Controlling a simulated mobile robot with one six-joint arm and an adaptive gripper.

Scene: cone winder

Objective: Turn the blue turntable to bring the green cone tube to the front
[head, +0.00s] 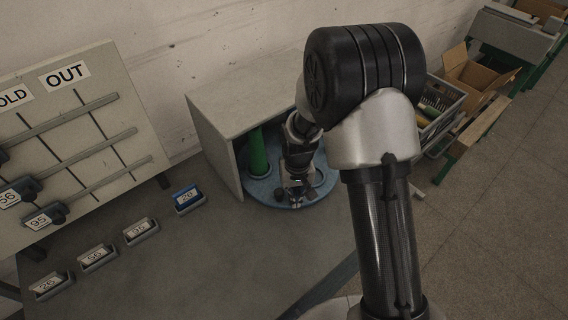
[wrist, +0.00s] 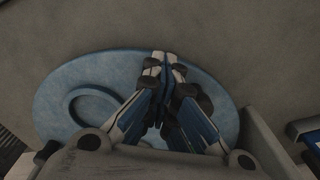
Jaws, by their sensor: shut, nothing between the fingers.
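The blue turntable (head: 262,190) sits on the grey table, partly under a box-like cover. In the wrist view the turntable (wrist: 65,75) fills the middle, with a round raised ring (wrist: 95,104) at its left. The green cone tube (head: 258,153) stands upright on the turntable's left side in the head view, next to the cover's side panel. My gripper (head: 296,200) is over the turntable's front part, to the right of the green tube. In the wrist view my gripper (wrist: 160,66) is shut and empty, its fingertips near the turntable's rim. I cannot tell whether they touch it.
The cover (head: 225,155) stands around the turntable's back and left. Several small numbered holders, one blue (head: 187,199), lie on the table to the left. A board marked OUT (head: 80,130) stands at the far left. A crate (head: 440,105) and cardboard box (head: 475,75) are at right.

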